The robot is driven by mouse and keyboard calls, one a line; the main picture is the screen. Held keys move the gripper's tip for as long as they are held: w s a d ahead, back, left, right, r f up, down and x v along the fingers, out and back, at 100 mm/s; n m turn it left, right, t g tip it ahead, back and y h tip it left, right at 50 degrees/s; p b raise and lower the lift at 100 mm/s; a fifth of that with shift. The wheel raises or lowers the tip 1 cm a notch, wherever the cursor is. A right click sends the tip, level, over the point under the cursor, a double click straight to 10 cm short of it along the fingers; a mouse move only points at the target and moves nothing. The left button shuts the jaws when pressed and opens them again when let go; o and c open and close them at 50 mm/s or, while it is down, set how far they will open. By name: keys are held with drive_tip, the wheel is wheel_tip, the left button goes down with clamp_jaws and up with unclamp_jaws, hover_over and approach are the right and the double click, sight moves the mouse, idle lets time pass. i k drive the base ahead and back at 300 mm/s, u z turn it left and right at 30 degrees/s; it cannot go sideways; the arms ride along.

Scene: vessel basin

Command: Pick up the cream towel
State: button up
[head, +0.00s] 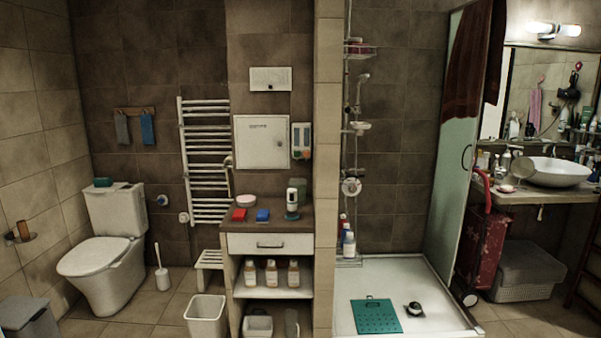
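I cannot make out a cream towel for certain in the head view. A grey cloth (122,129) and a blue cloth (147,128) hang from a small wooden wall rack (134,111) above the toilet. A dark red-brown towel (474,62) hangs over the top of the glass shower screen. A small pale pinkish round item (246,201) lies on the cabinet top; it is too small to tell what it is. My gripper is not in view.
A toilet (105,262) stands left, a cabinet (270,243) in the middle, with a white bin (206,318) and a stool (209,262) beside it. A shower tray (430,290) holds a green mat (376,316). A basin (552,172) and red trolley bag (484,246) are right.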

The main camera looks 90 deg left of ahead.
sight(229, 172)
drive_tip(key=u, duration=3.75)
drive_tip(key=i, duration=1.25)
drive_tip(key=u, duration=0.75)
drive_tip(key=i, duration=2.25)
drive_tip(key=z, duration=0.5)
drive_tip(key=i, duration=2.1)
drive_tip(key=z, duration=0.8)
